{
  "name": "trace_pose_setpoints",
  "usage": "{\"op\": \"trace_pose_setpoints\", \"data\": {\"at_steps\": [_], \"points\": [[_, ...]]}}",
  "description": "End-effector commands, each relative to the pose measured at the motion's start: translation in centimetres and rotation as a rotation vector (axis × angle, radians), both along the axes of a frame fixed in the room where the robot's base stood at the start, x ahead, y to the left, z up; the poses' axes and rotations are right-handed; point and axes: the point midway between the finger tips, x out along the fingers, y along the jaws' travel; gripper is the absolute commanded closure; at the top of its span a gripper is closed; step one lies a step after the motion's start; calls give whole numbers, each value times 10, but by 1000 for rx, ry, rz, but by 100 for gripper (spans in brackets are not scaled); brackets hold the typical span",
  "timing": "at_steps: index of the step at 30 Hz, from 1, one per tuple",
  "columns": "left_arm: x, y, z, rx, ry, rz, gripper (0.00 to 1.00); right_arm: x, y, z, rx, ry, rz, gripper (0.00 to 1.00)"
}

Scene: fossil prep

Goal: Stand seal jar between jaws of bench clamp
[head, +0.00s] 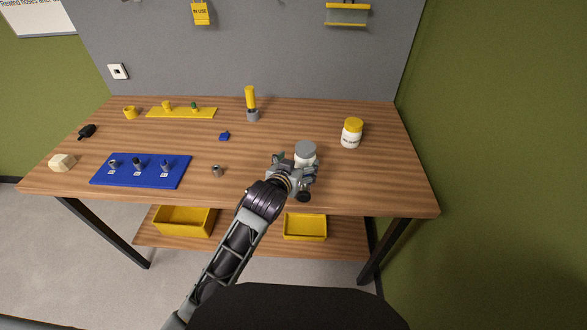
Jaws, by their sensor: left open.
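A white jar with a grey lid (306,149) stands upright toward the right middle of the table, its lower part hidden by my gripper. A white jar with a yellow lid (352,133) and a dark label line stands upright farther right. I cannot tell which one is the seal jar. My left gripper (296,164) is open at the near side of the grey-lidded jar; whether its fingers touch it is unclear. I cannot make out the bench clamp for sure; a dark round knob (304,197) shows just below the gripper. My right gripper is not in view.
A blue tray (180,178) with several small pieces, a small metal cup (217,171), a blue block (224,136) and a yellow-handled tool (251,103) are on the wooden table (385,180). A yellow strip (205,113) lies at the back. The table's right end is clear.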

Motion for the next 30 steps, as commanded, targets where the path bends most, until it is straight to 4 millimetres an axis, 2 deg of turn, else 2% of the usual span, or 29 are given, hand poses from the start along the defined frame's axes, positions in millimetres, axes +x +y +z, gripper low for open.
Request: {"op": "trace_pose_setpoints", "data": {"at_steps": [6,12,30], "points": [[-19,6,8,0,0,0,16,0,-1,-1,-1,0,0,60],[-28,8,12,0,1,0,16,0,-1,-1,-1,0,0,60],[-30,9,13,0,0,0,16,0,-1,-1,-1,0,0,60]]}}
